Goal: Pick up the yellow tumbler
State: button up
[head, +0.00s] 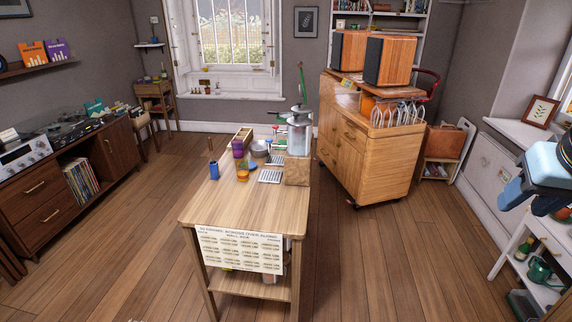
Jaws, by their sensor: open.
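A small yellow-orange item (243,175) stands on the wooden table, right of a blue cylinder (214,171) and below a purple cup (238,148). It is too small to tell surely whether it is the yellow tumbler; no other clear yellow cup shows. My gripper (532,178), pale blue and black, is at the right edge, partly cut off by the frame. It is open and far from the table, with nothing visible in it.
The table (190,212) also holds a grey bowl (259,149), a metal pot (299,132), white racks and a brown block (297,171). A wooden cabinet (365,160) with speakers stands behind right. A white shelf unit (500,235) is at right. Floor around the table is clear.

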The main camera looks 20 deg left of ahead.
aim_at(242, 168)
jog(key=u, duration=0.4)
jog(key=i, duration=0.1)
jog(key=z, duration=1.85)
jog(key=k, duration=1.95)
jog(key=u, duration=1.25)
jog(key=i, duration=1.05)
